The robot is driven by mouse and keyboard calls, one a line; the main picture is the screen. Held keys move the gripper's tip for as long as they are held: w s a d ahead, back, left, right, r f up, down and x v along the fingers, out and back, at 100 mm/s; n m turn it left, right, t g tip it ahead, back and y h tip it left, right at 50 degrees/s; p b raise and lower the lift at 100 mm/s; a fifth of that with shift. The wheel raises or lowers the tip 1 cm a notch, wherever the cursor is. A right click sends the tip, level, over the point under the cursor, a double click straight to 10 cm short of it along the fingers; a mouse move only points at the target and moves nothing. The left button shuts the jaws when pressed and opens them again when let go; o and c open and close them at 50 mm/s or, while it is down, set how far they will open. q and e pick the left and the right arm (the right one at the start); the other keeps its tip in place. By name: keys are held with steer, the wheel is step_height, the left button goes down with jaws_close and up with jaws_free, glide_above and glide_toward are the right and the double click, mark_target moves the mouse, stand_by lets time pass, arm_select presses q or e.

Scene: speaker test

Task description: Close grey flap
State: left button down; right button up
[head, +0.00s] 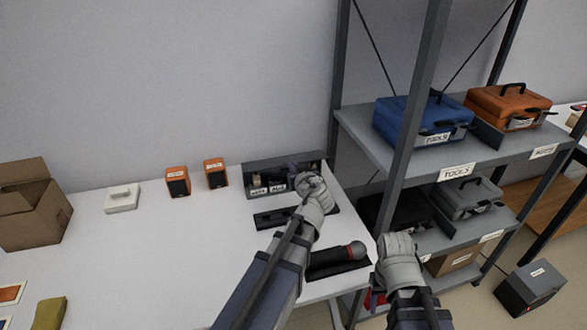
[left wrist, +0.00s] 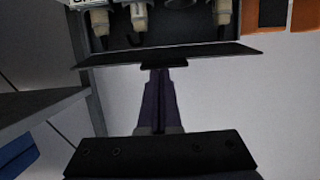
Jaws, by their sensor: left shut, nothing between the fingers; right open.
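An open grey box (head: 260,190) stands at the back of the white table, with labelled items inside. In the left wrist view, which looks upside down, its flap (left wrist: 195,57) shows as a dark, thin plate at the box opening, with a small tab at its middle. My left gripper (head: 293,168) is shut and empty over the right part of the box. In the left wrist view its fingers (left wrist: 160,78) reach to the tab; I cannot tell whether they touch. My right gripper (head: 377,286) is low beside the table's right edge, mostly hidden by its wrist.
A microphone (head: 345,252) lies on another dark tray. Two orange speakers (head: 178,182) stand left of the box. A shelf rack (head: 360,138) with toolboxes stands close on the right. The table's left-middle is clear.

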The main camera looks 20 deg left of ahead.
arm_select(q)
steer(key=shift+s+d+f+b, duration=0.15)
steer(key=shift+s+f+b, duration=0.15)
steer(key=shift+f+b, duration=0.5)
steer(key=shift+s+d+f+b, duration=0.1)
steer(key=shift+s+f+b, duration=0.2)
steer(key=shift+f+b, duration=0.5)
arm_select(e)
steer(key=shift+s+d+f, duration=0.1)
steer(key=shift+s+f, duration=0.05)
steer(key=shift+f, duration=0.75)
steer(key=shift+s+f, duration=0.1)
steer(key=shift+f, duration=0.75)
arm_select(q)
steer(key=shift+s+d+f, duration=0.1)
steer(key=shift+f, duration=0.05)
arm_select(e)
steer(key=shift+f, duration=0.1)
